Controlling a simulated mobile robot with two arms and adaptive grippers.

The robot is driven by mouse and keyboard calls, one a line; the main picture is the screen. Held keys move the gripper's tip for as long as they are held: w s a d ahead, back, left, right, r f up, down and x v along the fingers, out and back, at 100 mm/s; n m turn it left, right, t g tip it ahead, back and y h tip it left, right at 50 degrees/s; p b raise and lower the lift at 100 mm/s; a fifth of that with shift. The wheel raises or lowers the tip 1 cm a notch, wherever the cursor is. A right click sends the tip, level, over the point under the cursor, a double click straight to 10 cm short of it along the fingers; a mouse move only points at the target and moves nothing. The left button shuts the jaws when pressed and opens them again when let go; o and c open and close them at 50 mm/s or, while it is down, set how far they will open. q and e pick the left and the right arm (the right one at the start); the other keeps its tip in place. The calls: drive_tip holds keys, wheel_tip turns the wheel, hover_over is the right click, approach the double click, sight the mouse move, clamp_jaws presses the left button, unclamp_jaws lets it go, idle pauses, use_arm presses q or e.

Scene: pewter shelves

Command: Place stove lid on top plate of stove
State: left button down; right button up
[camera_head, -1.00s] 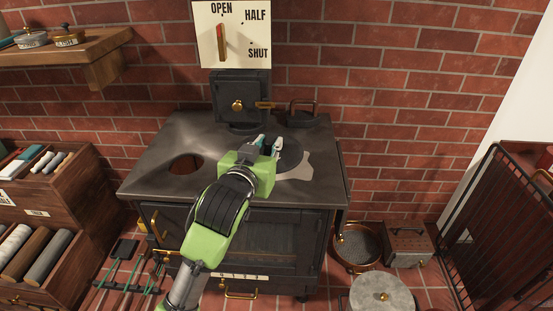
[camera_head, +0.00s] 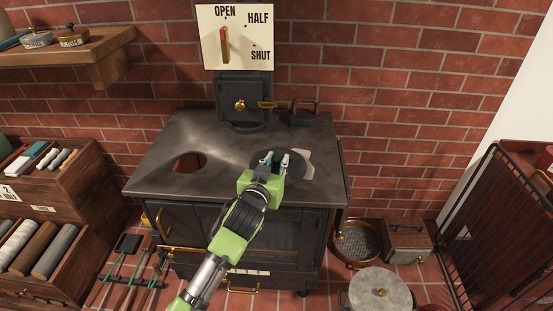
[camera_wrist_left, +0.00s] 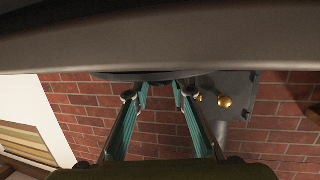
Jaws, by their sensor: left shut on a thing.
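The black stove (camera_head: 150,183) stands against the brick wall. Its top plate has a round open hole (camera_head: 189,162) on the left. A dark round lid (camera_head: 257,162) is at the right half of the plate; I cannot tell whether it rests on the plate or is just above it. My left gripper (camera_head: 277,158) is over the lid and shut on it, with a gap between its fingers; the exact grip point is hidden. In the left wrist view, the lid's dark rim (camera_wrist_left: 160,75) shows beyond the fingertips (camera_wrist_left: 160,93). My right gripper is not in view.
A pale irregular patch (camera_head: 306,165) lies right of the lid. A handled iron (camera_head: 305,117) stands at the back right. The flue box (camera_head: 243,98) rises at the back centre. A pan (camera_head: 357,243) and a lidded pot (camera_head: 381,293) stand on the floor to the right.

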use_arm(q)
drive_tip(key=shift+d+r, duration=0.1)
drive_tip(key=shift+r, duration=0.2)
drive_tip(key=shift+f, duration=0.15)
drive_tip(key=c, duration=1.8)
unclamp_jaws()
drive_tip(key=shift+s+f, duration=0.1)
drive_tip(key=shift+f, duration=0.1)
drive_tip(key=shift+o, duration=0.2)
drive_tip(key=shift+r, duration=0.2)
drive_tip(key=shift+s, duration=0.25)
drive_tip(key=b+v, duration=0.2)
drive_tip(key=v, duration=0.8)
drive_tip(key=shift+s, duration=0.2)
drive_tip(key=shift+s+a+r, duration=0.1)
drive_tip(key=shift+s+a, duration=0.15)
drive_tip(key=shift+s, duration=0.25)
